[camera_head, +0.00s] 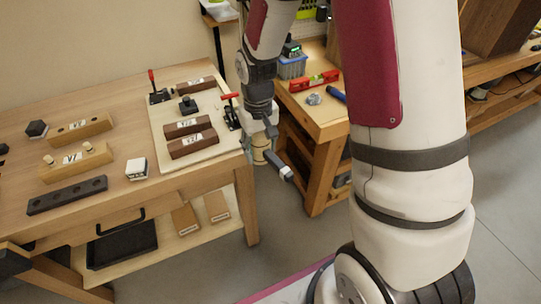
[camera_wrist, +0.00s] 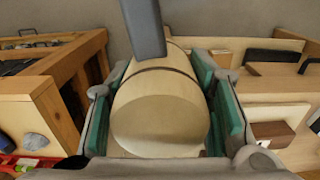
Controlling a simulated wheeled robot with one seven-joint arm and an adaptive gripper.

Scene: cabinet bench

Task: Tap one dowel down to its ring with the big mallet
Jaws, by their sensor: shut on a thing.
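The big mallet hangs from my gripper (camera_head: 262,128) off the right end of the bench. Its pale wooden head (camera_wrist: 160,110) with a dark band is clamped between the green pads of my gripper (camera_wrist: 163,105) in the wrist view. The grey bar of the mallet (camera_head: 284,172) sticks out down and to the right in the head view. A wooden block (camera_head: 75,162) with a white label stands on the bench at left. Two pale dowels, a left one (camera_head: 48,160) and a right one (camera_head: 87,146), stand up from it. Their rings are too small to make out.
A pale board (camera_head: 165,120) holds brown labelled blocks (camera_head: 193,144) and red-handled clamps (camera_head: 231,108). A white cube (camera_head: 137,168), a dark holed bar (camera_head: 67,195) and another wooden block (camera_head: 80,130) lie on the bench. A side table (camera_head: 325,115) carries a red level (camera_head: 314,80).

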